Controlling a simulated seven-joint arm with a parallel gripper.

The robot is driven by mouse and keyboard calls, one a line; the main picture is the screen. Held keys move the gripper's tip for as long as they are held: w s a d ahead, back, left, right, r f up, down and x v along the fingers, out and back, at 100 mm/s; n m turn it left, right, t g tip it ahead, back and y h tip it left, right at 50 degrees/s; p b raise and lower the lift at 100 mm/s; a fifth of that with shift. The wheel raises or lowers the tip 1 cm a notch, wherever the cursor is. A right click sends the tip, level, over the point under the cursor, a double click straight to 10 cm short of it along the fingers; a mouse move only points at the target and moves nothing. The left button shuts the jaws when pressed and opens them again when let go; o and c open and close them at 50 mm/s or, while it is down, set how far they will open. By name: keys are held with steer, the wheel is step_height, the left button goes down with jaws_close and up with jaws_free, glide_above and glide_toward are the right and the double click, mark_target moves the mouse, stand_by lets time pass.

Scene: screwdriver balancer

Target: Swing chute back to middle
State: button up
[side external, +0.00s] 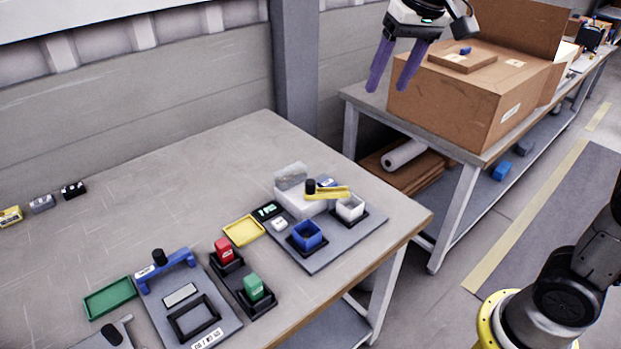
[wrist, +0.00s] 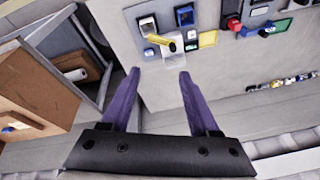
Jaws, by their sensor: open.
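The chute is a yellow bar (side external: 328,192) with a black knob (side external: 311,186) at its left end, mounted by a pale block with a clear hopper. In the side view its free end points right, toward the white bin (side external: 350,207) and away from the blue bin (side external: 307,235). The yellow chute (wrist: 160,40) also shows in the wrist view, ahead of the fingers. My gripper (side external: 388,83) has purple fingers spread apart and empty. It hangs high above and well away from the chute, near the cardboard box.
A large cardboard box (side external: 480,100) stands on the bench at back right. On the table are a red block (side external: 224,249), a green block (side external: 254,287), a yellow tray (side external: 243,230), a green tray (side external: 108,298) and a blue handle (side external: 165,268). The table's rear middle is clear.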

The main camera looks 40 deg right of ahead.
steer(key=w+a+f+g, duration=0.1)
steer(key=w+f, duration=0.2)
steer(key=w, duration=0.4)
steer(key=g, duration=0.2)
glide_above(310, 182)
step_height(310, 182, down, 12)
step_height(310, 182, down, 14)
steer(key=shift+f, duration=0.1)
jaws_close()
stand_by(0.6)
